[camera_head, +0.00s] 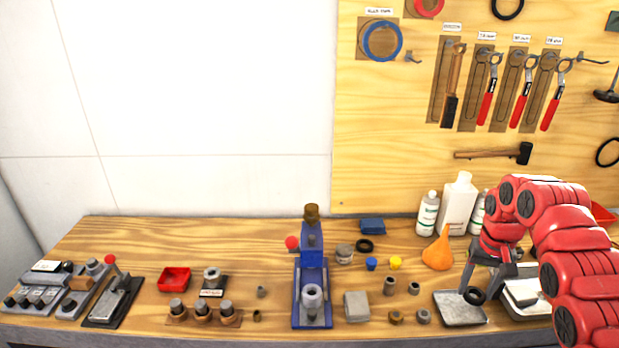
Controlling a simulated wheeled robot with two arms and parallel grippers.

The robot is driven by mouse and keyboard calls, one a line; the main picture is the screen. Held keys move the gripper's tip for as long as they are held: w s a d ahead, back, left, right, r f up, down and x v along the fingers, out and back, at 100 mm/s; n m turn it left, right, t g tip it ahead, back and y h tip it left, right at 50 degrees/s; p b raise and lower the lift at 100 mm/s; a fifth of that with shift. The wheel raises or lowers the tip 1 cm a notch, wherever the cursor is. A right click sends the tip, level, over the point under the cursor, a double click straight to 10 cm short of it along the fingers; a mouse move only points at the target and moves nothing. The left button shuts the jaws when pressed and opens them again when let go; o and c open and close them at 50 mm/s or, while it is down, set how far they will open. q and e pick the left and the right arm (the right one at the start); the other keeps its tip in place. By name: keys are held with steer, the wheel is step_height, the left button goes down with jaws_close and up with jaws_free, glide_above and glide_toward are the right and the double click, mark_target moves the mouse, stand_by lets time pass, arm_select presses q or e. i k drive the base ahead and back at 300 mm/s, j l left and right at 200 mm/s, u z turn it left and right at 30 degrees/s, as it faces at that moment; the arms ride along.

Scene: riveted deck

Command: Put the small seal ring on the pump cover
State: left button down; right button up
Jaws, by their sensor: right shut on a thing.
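My right gripper (474,284) is at the right of the bench, low over a grey metal tray (449,313). It is shut on a small black ring (475,298), which hangs at its fingertips. I cannot tell whether the ring touches the tray. My left gripper is not in view.
The blue press (312,255) stands upright mid-bench. An orange funnel (438,251) and white bottles (458,204) stand behind my right gripper. Small bushings, a grey block (357,306) and yellow and blue caps lie between press and tray. The back left bench is clear.

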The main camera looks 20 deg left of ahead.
mark_target(107, 303)
steer(key=k+j+u, duration=0.1)
steer(key=u, duration=1.15)
steer(key=i+j, duration=0.2)
steer(key=i, duration=0.2)
steer(key=i+j+u, duration=0.1)
steer(key=i+j, duration=0.15)
steer(key=i, duration=0.2)
